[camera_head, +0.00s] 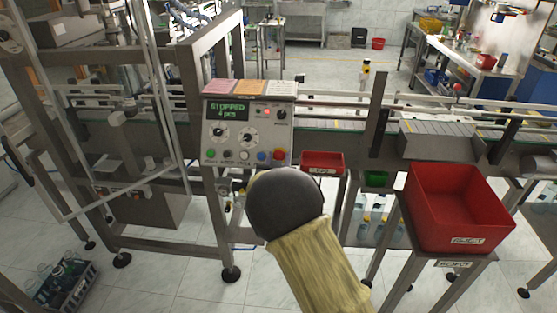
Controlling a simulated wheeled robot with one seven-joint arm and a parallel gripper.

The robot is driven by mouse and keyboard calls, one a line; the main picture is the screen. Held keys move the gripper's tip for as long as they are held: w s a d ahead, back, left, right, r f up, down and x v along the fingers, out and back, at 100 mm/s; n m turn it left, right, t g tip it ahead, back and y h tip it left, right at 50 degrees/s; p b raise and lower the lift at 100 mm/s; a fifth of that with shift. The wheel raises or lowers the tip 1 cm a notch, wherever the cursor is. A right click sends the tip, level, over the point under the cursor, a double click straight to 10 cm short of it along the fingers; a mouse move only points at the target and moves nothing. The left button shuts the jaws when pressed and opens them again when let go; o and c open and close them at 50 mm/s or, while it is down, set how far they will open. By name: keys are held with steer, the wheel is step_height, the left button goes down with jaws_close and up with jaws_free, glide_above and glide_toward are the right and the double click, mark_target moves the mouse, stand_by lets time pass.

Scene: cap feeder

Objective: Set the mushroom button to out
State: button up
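The red mushroom button (278,155) sits at the lower right corner of the light grey control panel (222,165). From this distance I cannot tell whether it is in or out. The panel's green display (230,109) reads "STOPPED" and "4 pcs". My arm, with a dark rounded part and a yellowish sleeve, rises from the bottom of the view to just below the panel. My gripper's fingers do not show; the arm may hide them.
Two dials and a row of small coloured buttons (228,154) share the panel. A small red bin (322,163) is right of it. A large red reject bin (463,207) stands on a stand at right. The conveyor (340,125) runs behind; a metal frame (205,90) stands left.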

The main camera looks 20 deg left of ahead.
jaws_close()
steer(key=shift+s, duration=0.15)
steer(key=shift+s+r+b, duration=0.3)
steer(key=shift+b, duration=0.1)
steer(key=shift+o, duration=2.3)
jaws_free()
steer(key=shift+s+d+r, duration=0.1)
steer(key=shift+s, duration=0.05)
